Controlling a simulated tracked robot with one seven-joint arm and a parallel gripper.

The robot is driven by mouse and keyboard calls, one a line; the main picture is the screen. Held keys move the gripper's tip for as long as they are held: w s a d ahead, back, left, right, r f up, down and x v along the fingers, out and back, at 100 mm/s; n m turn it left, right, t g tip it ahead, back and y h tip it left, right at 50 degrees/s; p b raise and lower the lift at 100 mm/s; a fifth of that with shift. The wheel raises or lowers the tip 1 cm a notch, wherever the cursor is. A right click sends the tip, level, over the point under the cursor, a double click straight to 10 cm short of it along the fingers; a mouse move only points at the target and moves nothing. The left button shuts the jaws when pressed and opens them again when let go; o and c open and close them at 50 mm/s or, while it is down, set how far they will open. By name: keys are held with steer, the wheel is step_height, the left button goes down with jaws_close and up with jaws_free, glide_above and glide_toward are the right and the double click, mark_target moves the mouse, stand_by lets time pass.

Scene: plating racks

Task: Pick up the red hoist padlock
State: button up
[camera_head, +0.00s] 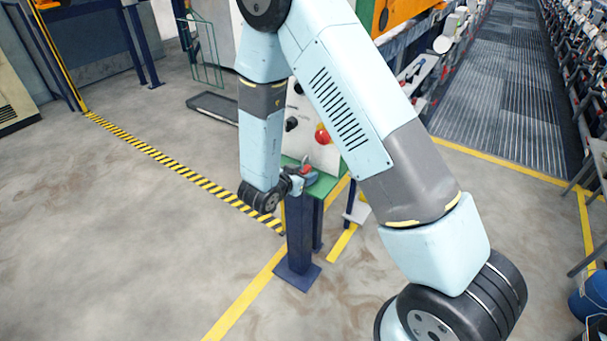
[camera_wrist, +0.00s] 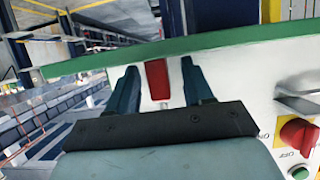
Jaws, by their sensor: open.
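The red hoist padlock (camera_wrist: 157,80) shows in the wrist view as a small red block in the gap between my two fingers. My gripper (camera_wrist: 160,70) is open, with one finger on each side of the red block and visible space beside it. I cannot tell how deep the block sits between the fingers. In the head view, the padlock (camera_head: 307,169) is a small red shape at the green-topped stand (camera_head: 326,184), and my gripper (camera_head: 297,180) is right at it. My gripper partly hides the padlock there.
A control panel (camera_head: 298,112) with a red knob (camera_head: 322,136) rises behind the stand. The wrist view shows a red switch on yellow (camera_wrist: 299,132) and a green edge (camera_wrist: 230,43) close to the fingers. A blue post (camera_head: 300,240) supports the stand. Open floor lies left.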

jaws_close()
stand_by(0.3)
steer(key=shift+r, duration=0.1)
